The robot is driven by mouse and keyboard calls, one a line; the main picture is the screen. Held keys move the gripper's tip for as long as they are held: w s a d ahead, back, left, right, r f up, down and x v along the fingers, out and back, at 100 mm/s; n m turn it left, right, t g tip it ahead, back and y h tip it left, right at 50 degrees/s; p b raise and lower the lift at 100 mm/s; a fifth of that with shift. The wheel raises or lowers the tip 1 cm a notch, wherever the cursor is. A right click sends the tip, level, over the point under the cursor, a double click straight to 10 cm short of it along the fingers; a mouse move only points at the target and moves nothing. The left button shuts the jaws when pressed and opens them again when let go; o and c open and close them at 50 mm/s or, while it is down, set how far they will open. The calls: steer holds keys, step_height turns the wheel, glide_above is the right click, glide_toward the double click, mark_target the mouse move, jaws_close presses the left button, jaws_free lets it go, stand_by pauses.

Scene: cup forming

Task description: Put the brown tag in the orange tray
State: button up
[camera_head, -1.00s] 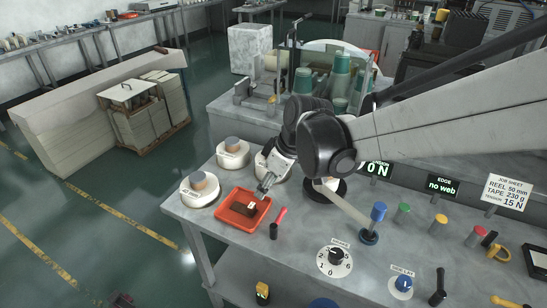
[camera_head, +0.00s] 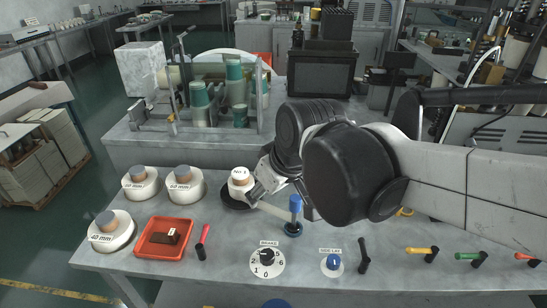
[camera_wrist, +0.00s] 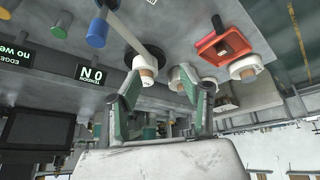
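The brown tag (camera_head: 172,237), a small dark brown block with a white label, lies inside the orange tray (camera_head: 148,252) at the front left of the bench in the head view. In the wrist view the tag (camera_wrist: 223,47) and tray (camera_wrist: 206,49) show at the upper right, apart from my fingers. My gripper (camera_head: 257,192) is right of and behind the tray, close to the white roll marked NO 1 (camera_head: 240,176). In the wrist view my gripper (camera_wrist: 160,88) has its two fingers spread with nothing held between them.
White rolls with brown-grey tops (camera_head: 140,188) stand behind and left of the tray. A red-handled lever (camera_head: 204,236) is just right of it. A brake dial (camera_head: 267,261), a blue knob (camera_head: 332,263) and a blue-topped post (camera_head: 295,207) stand further right.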

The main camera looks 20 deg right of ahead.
steer(key=s+d+m+t+h, duration=0.2)
steer(key=s+d+m, duration=0.3)
steer(key=s+d, duration=0.2)
steer(key=shift+s+d+f, duration=0.2)
steer(key=shift+d, duration=0.4)
